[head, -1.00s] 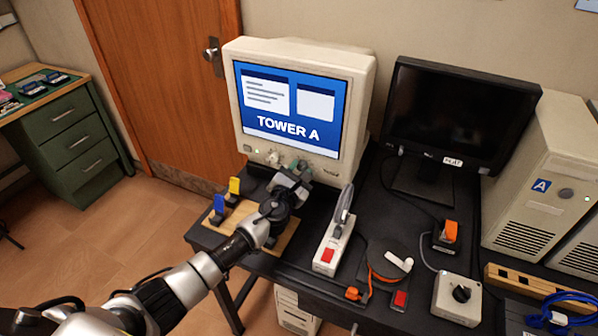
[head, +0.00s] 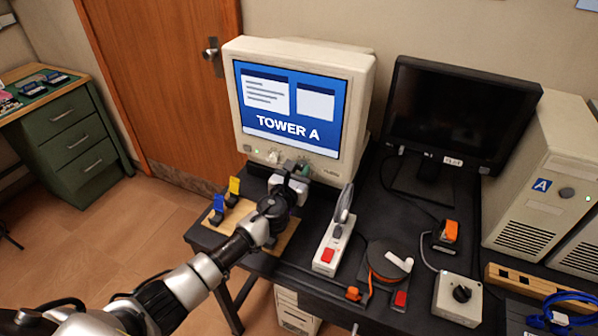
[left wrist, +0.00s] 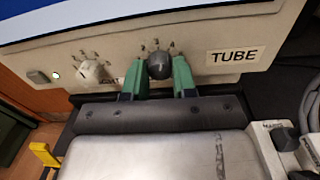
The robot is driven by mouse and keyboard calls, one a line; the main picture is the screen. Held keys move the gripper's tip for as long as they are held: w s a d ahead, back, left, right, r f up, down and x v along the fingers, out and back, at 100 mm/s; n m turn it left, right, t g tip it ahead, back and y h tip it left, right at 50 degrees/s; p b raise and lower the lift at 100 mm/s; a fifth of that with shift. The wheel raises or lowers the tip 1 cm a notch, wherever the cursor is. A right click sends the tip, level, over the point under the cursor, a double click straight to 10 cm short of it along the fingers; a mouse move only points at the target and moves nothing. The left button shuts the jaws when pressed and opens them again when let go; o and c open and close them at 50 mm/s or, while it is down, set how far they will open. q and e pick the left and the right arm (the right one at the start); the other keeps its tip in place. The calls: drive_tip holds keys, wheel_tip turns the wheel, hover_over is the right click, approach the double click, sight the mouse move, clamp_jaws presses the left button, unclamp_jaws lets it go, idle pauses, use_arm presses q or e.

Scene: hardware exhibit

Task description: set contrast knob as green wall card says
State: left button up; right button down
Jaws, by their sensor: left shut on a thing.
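The beige CRT monitor (head: 368,92) shows "TOWER A" on a blue screen and has small knobs on its lower front. In the left wrist view a dark round knob (left wrist: 159,65) sits on the front panel with tick marks above it; its label is hidden. My left gripper (left wrist: 158,78) has its green fingers shut on this dark knob, one on each side. In the head view my left gripper (head: 297,170) is at the panel and covers the knob. A pale knob (left wrist: 89,72) is to its left, its label partly hidden. No green wall card is in view.
A "TUBE" label (left wrist: 236,56) is right of the knob. Yellow and blue clips (head: 233,188) stand on a wooden board below the monitor. A power strip (head: 329,248) lies to the right. A black flat monitor (head: 457,112) and a beige tower (head: 536,185) stand further right.

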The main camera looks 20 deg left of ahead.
use_arm(q)
drive_tip(key=n, duration=1)
drive_tip(key=shift+n+h, duration=0.3)
drive_tip(key=shift+b, duration=0.3)
drive_tip(key=o, duration=0.9)
drive_tip(key=s, duration=0.7)
drive_tip(key=s+a, duration=0.1)
drive_tip(key=s, duration=0.3)
drive_tip(key=shift+r, duration=0.25)
drive_tip(key=shift+w, duration=0.1)
